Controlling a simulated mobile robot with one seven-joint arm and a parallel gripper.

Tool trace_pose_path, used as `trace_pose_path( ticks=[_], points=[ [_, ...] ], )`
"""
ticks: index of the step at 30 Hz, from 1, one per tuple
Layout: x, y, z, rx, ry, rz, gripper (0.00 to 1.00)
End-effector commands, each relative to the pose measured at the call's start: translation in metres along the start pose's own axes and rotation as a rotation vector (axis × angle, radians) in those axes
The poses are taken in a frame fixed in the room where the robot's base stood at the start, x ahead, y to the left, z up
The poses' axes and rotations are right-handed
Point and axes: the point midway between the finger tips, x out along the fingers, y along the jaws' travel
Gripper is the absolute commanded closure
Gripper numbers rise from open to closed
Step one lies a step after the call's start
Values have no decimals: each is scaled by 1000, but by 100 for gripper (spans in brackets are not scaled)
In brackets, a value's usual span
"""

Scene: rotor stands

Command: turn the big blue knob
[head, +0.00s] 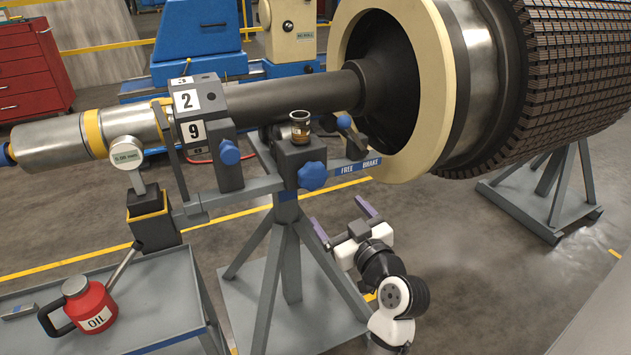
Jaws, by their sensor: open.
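The big blue knob (312,176) is a lobed star-shaped knob on the front of a dark block (290,154) at the top of the grey rotor stand (287,216). My gripper (343,219) is below and to the right of the knob, apart from it. Its two purple-tipped fingers are spread wide with nothing between them. A smaller blue knob (229,152) sits on the dark housing to the left. Another small blue knob (343,121) is near the FREE/BRAKE label (359,169).
A grey cart (160,300) with a red oil can (90,308) stands at the lower left. The large rotor (560,70) and its cream ring (449,90) fill the upper right. A glass oil cup (300,126) stands on the knob's block. Floor at the lower right is clear.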

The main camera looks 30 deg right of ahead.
Motion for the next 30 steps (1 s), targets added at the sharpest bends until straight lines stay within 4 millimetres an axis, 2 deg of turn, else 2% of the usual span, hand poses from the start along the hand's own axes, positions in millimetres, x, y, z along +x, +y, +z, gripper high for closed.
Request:
trace_pose_path(
  ticks=[2,5,8,21,25,30],
  points=[
    [-4,5,1,-3,5,6,14],
    [2,6,-1,-5,9,4,14],
    [17,5,-2,-4,9,2,14],
    [106,6,-3,-4,7,4,14],
    [123,5,-3,-4,8,4,14],
    [132,6,-1,-5,7,6,14]
  ],
)
